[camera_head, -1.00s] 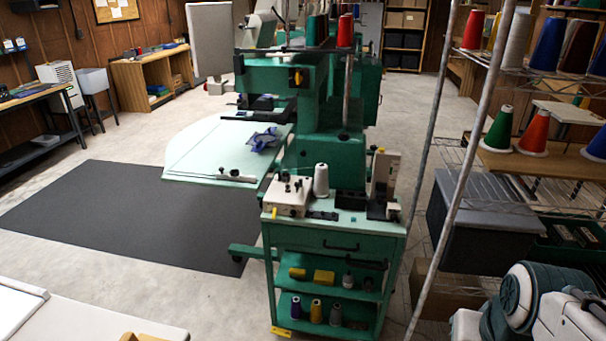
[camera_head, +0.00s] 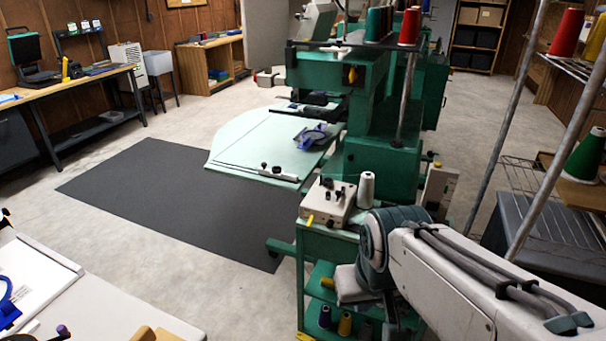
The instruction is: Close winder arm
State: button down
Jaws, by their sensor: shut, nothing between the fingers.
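The winder (camera_head: 327,203) is a small white box with dark knobs on top. It sits on the left of the top of a green cart (camera_head: 328,243). A small yellow lever (camera_head: 310,219) shows at its lower front left corner. I cannot tell from this distance how its arm stands. My own arm reaches in from the lower right and covers the right and front of the cart. My gripper does not show; only arm links and a joint are visible.
A white thread cone (camera_head: 366,190) stands right of the winder. The green embroidery machine (camera_head: 385,150) and its pale table (camera_head: 262,146) are behind. A wire rack with thread cones (camera_head: 584,155) is at the right. Open floor and a dark mat (camera_head: 165,195) lie left.

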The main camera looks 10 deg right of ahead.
aim_at(338, 193)
jog(key=i, duration=0.9)
jog(key=z, duration=0.4)
